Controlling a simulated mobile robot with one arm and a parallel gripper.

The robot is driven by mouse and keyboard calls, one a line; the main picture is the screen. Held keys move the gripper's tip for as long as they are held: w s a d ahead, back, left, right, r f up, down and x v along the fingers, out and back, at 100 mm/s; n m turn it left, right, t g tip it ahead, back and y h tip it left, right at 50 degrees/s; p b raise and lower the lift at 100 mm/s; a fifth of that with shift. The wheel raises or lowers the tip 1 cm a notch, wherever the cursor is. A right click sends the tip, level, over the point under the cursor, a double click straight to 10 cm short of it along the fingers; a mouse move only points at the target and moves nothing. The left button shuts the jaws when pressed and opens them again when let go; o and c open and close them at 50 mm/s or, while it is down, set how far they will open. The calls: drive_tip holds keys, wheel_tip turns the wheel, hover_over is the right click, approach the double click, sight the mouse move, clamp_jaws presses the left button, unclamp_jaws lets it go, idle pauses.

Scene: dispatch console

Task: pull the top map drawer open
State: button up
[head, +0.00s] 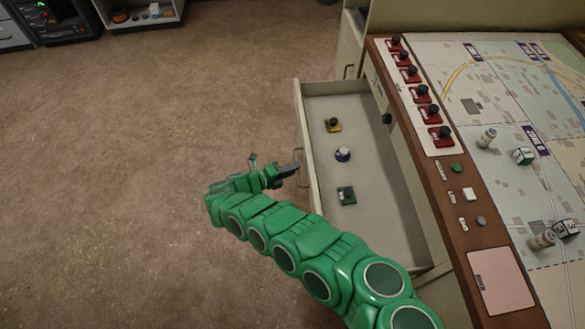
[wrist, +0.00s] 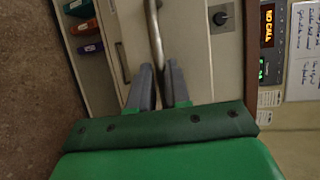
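The top map drawer (head: 313,195) stands pulled well out from the console's left side, its inside showing. It holds three small items: a yellow-based one (head: 333,125), a blue and white one (head: 343,154) and a green-based one (head: 346,195). The drawer's metal handle (head: 300,168) is on its front; it also shows in the wrist view (wrist: 154,30). My gripper (head: 292,170) is at the handle, with its two fingers (wrist: 160,80) close on either side of the bar. The fingertips' contact is partly hidden.
The console top (head: 480,240) has red switches (head: 416,75), a map (head: 500,75) and several small pieces, right of the drawer. A dark knob (head: 387,118) is on the console front. Open carpet (head: 150,120) lies left of the drawer. Shelves stand far back left.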

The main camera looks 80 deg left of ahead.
drive_tip(key=o, duration=0.3)
drive_tip(key=shift+o, duration=0.2)
drive_tip(key=shift+s+r, duration=0.1)
drive_tip(key=v, duration=0.7)
drive_tip(key=shift+s+d, duration=0.15)
drive_tip(key=shift+s, duration=0.1)
